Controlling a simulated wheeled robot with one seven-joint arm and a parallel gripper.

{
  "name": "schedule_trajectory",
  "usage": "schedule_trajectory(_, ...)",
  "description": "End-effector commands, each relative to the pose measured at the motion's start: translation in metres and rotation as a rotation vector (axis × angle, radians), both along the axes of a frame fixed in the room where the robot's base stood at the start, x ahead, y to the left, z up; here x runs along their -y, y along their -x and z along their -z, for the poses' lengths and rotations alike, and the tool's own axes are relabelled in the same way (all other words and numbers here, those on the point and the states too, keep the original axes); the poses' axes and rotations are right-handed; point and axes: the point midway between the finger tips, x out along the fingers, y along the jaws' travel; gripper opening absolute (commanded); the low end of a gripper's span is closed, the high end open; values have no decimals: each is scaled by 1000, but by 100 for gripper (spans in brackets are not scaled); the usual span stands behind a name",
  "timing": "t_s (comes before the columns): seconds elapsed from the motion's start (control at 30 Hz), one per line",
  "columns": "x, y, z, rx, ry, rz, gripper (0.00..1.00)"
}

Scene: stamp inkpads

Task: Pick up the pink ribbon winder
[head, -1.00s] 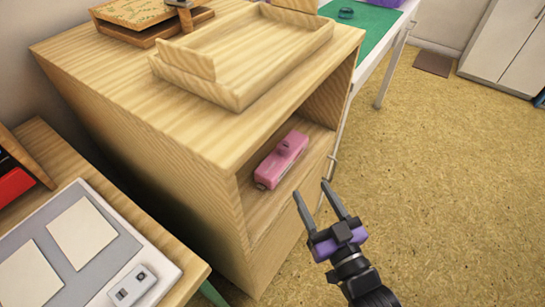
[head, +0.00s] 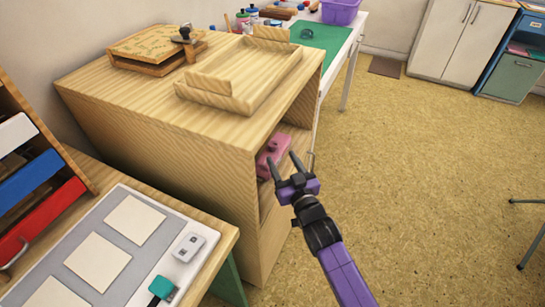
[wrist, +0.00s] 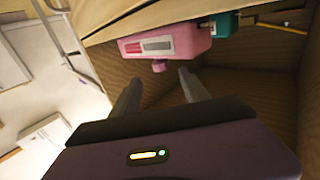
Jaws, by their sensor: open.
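The pink ribbon winder (head: 272,148) sits inside the open shelf of the wooden cabinet (head: 180,130). My gripper partly covers it in the head view. In the wrist view the pink ribbon winder (wrist: 165,43) shows a label on its side and a small knob. My gripper (head: 282,158) is open and empty in front of the shelf opening. In the wrist view its two fingers (wrist: 159,77) point toward the winder, with the knob between their tips in the picture. I see no contact, and the exact gap is hard to tell.
A teal object (wrist: 224,25) is close beside the winder in the wrist view. The shelf walls bound the opening. A wooden tray (head: 243,101) stands on the cabinet top. A table with paper cards (head: 135,219) is at lower left. Open floor (head: 425,170) lies to the right.

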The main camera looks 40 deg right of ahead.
Motion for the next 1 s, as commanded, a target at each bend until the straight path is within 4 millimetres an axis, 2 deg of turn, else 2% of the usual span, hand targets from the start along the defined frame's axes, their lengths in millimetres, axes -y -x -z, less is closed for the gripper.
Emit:
schedule_trajectory(0.4,20,-47,3,0,0,0,53)
schedule_trajectory(0.7,22,-51,1,-1,0,0,53)
schedule_trajectory(1.0,21,-51,1,-1,0,0,0)
